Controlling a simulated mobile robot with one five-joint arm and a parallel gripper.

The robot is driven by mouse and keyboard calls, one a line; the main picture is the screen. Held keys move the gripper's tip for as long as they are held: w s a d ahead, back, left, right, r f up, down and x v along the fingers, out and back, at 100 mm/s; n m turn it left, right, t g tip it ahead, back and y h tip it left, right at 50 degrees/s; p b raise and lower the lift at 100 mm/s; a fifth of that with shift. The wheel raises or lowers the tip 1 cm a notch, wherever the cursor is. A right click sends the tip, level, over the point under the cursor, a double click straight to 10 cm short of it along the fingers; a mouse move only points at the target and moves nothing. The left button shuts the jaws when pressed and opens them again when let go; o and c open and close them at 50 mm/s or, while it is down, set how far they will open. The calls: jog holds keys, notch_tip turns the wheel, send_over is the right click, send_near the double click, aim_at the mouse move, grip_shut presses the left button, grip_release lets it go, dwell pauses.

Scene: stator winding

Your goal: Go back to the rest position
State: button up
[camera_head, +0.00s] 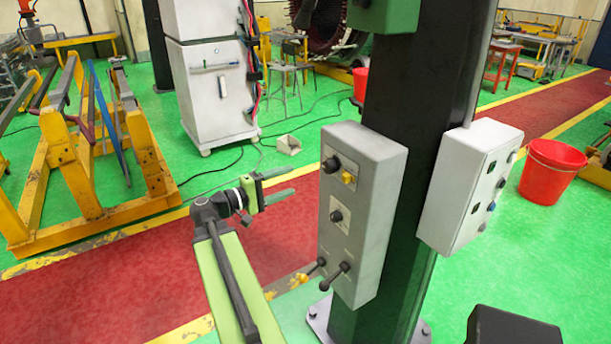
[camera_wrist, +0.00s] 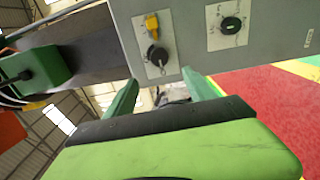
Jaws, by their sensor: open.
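My gripper (camera_head: 292,181), with two green fingers, is at the end of my green and dark arm, left of the grey control box in the head view. The fingers are apart with nothing between them. In the wrist view my gripper (camera_wrist: 163,86) points toward the box, and its fingers look empty. The grey control box (camera_head: 361,215) is mounted on a dark column. It carries black knobs, a yellow switch and two small levers at its lower edge. In the wrist view the box (camera_wrist: 190,45) fills the top, close beyond the fingertips; I cannot tell whether they touch it.
A white control box (camera_head: 468,190) is on the column's right side. A red bucket (camera_head: 552,172) stands at the right. A yellow rack (camera_head: 75,165) stands at the left and a white cabinet (camera_head: 213,90) behind. Red walkway lies beneath my arm.

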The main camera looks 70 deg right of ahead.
jog(key=v, duration=0.3)
jog(key=shift+w, duration=0.1)
dwell(0.3)
jog(key=w+a+f+n+t+y, duration=0.15)
jog(key=w+a+f+t, duration=0.3)
jog(key=w+a, duration=0.45)
jog(key=w+a+f+n+t, duration=0.3)
jog(key=w+a+f, duration=0.2)
jog(key=w+a, duration=0.35)
jog(key=w+a+f+y, duration=0.1)
jog(key=a+f+y, duration=0.3)
jog(key=a, duration=0.7)
jog(key=w+a+f+n+t+y, duration=0.1)
jog(key=a+f+y, duration=0.4)
jog(key=a, duration=0.6)
jog(key=w+a+f+n+t+y, duration=0.1)
jog(key=a+f+y, duration=0.3)
jog(key=a, duration=0.8)
jog(key=shift+w+f, duration=0.45)
jog(key=shift+f, duration=0.15)
